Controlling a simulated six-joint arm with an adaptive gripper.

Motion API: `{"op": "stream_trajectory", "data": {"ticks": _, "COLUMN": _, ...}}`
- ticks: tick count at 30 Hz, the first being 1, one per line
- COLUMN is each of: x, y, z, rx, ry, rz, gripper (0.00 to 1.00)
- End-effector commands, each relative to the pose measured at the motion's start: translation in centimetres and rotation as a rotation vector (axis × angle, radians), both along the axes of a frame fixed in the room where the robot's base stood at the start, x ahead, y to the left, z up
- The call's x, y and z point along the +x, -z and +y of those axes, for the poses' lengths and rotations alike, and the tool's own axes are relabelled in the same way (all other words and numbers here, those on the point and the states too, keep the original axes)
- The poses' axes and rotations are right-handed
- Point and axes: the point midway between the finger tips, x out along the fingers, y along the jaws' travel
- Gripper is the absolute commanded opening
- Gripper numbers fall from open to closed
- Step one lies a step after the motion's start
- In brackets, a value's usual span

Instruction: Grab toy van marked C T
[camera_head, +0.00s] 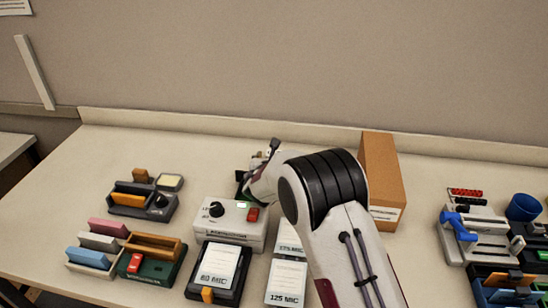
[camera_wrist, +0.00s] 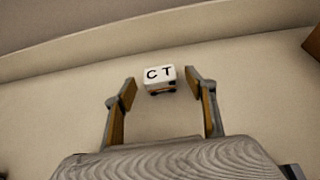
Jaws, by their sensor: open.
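In the wrist view the toy van (camera_wrist: 159,78) is a small white block with dark letters C T on top and a dark, orange-tinged lower side. It sits on the pale table near the back ledge. My gripper (camera_wrist: 163,88) is open, with one finger on each side of the van and a gap on both sides. The van lies about level with the fingertips.
A white box with a knob and red switch (camera_head: 229,222) stands just in front of my gripper. A tall brown box (camera_head: 380,178) stands right of my arm. The back left table is clear.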

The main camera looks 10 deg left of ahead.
Motion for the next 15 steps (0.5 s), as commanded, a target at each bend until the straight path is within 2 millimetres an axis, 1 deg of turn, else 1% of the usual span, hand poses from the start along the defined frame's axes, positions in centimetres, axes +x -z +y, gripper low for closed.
{"op": "stream_trajectory", "data": {"ticks": 3, "x": 0.9, "y": 0.4, "z": 0.0, "rx": 0.001, "ry": 0.001, "rz": -0.001, "gripper": 0.56}}
{"op": "stream_trajectory", "data": {"ticks": 6, "x": 1.3, "y": 0.6, "z": 0.1, "rx": 0.0, "ry": 0.0, "rz": 0.0, "gripper": 0.56}}
{"op": "stream_trajectory", "data": {"ticks": 15, "x": 1.6, "y": 0.7, "z": 0.1, "rx": 0.0, "ry": -0.001, "rz": 0.0, "gripper": 0.56}}
